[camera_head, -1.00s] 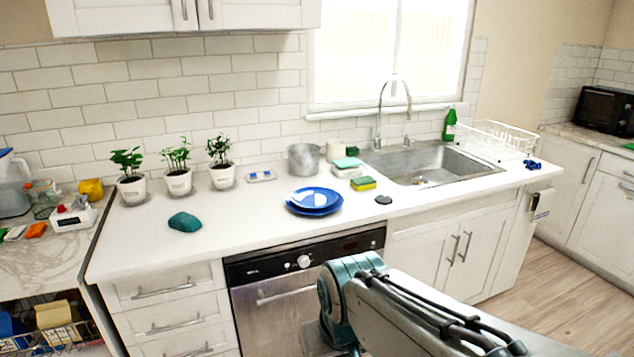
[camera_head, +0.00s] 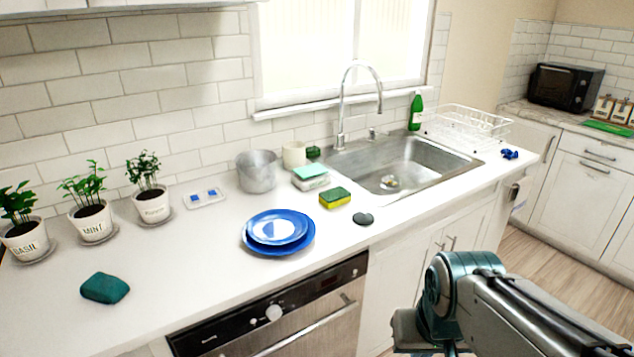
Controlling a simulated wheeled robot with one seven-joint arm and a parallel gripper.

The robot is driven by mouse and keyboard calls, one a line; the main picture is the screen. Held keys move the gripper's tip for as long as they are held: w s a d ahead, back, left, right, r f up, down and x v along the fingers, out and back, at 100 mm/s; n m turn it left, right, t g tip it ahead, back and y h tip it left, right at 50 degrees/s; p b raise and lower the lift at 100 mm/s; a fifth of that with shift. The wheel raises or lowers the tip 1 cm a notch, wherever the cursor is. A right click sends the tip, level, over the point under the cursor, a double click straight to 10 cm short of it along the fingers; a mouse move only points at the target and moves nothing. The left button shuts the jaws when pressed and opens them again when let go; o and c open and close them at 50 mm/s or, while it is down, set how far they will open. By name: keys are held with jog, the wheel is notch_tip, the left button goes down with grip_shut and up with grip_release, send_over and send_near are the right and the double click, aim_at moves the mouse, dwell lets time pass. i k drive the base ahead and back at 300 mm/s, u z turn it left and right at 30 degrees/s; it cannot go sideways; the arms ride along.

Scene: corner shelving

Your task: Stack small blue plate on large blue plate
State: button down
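The small blue plate (camera_head: 278,226) lies on top of the large blue plate (camera_head: 280,248) on the white counter, left of the sink. The small plate sits within the large plate's rim, a little toward its back, and the large plate's blue rim shows around the front. Both look flat. My arm enters at the lower right, in front of the cabinets and apart from the plates. My gripper is not seen; only arm links and a teal joint show.
A metal pot (camera_head: 257,172), a yellow-green sponge (camera_head: 335,198) and a dark round disc (camera_head: 363,219) are near the plates. The sink (camera_head: 400,165) is to the right. Potted herbs (camera_head: 92,218) and a teal cloth-like lump (camera_head: 105,288) are left. The counter front is clear.

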aim_at(276, 226)
jog(key=z, duration=0.05)
jog(key=i, duration=0.7)
jog(key=u, duration=0.65)
jog(key=i, duration=0.6)
jog(key=u, duration=0.55)
